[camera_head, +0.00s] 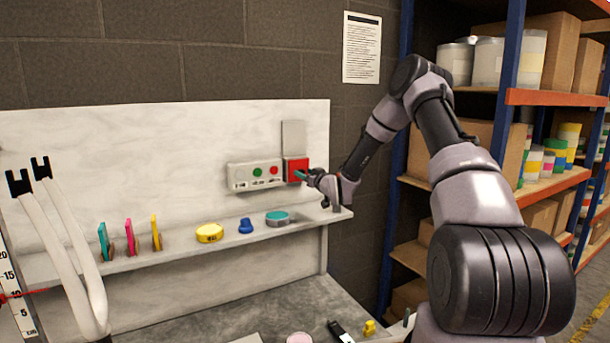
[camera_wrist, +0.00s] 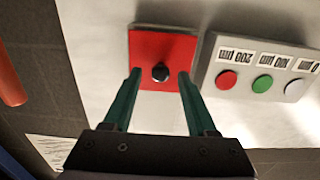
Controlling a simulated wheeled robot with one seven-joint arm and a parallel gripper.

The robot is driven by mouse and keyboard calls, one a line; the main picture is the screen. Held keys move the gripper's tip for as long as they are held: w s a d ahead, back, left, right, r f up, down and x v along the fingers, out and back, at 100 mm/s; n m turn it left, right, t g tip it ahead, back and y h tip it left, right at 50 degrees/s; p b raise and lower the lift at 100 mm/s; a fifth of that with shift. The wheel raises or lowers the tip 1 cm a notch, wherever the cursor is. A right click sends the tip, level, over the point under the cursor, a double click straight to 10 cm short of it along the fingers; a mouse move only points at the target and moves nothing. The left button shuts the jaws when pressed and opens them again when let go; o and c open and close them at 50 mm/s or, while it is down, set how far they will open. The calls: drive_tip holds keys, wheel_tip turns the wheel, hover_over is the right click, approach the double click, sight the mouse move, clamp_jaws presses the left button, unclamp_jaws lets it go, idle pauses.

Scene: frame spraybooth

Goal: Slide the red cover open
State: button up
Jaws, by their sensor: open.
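The red cover (camera_head: 296,168) is a square panel on the pale back wall, below a grey vertical plate (camera_head: 293,137). In the wrist view the red cover (camera_wrist: 176,50) has a dark round knob (camera_wrist: 160,73) near its middle. My gripper (camera_head: 301,175) is at the cover in the head view. In the wrist view its two green fingers (camera_wrist: 159,76) are apart, one on each side of the knob, with gaps between them and the knob. Whether the fingertips touch the cover's face I cannot tell.
A control box (camera_head: 255,174) with green, red and white buttons is mounted just left of the cover. A shelf (camera_head: 180,254) below holds coloured clips, a yellow disc (camera_head: 209,233) and a teal-topped round tin (camera_head: 277,218). A storage rack (camera_head: 512,150) stands on the right.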

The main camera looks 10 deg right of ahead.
drive_tip(key=shift+w, duration=0.1)
clamp_jaws()
idle(1.4)
